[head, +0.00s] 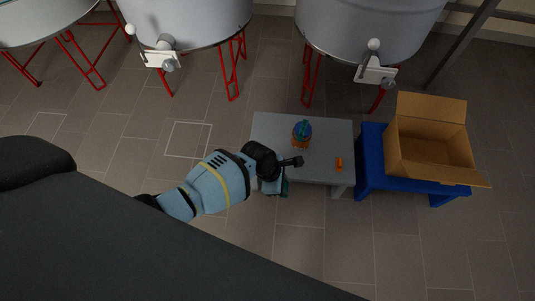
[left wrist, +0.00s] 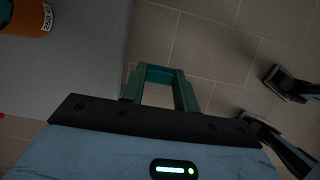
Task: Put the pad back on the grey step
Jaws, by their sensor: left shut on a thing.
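The grey step (head: 270,130) is a low table in the middle of the head view; its top fills the left of the left wrist view (left wrist: 85,60). My left gripper (head: 277,188) is at the step's near left edge, partly hidden by its own wrist. In the left wrist view its green fingers (left wrist: 160,88) are apart, with a dark teal piece (left wrist: 161,72), seemingly the pad, between their tips. The fingers show against the floor, beside the step's edge. The pad is mostly hidden in the head view.
An orange jar with a blue and green top (head: 301,140) and a small orange thing (head: 339,163) stand on the step. A blue stand (head: 371,150) with an open cardboard box (head: 430,150) is close on its right. Large tanks (head: 190,20) on red legs stand behind.

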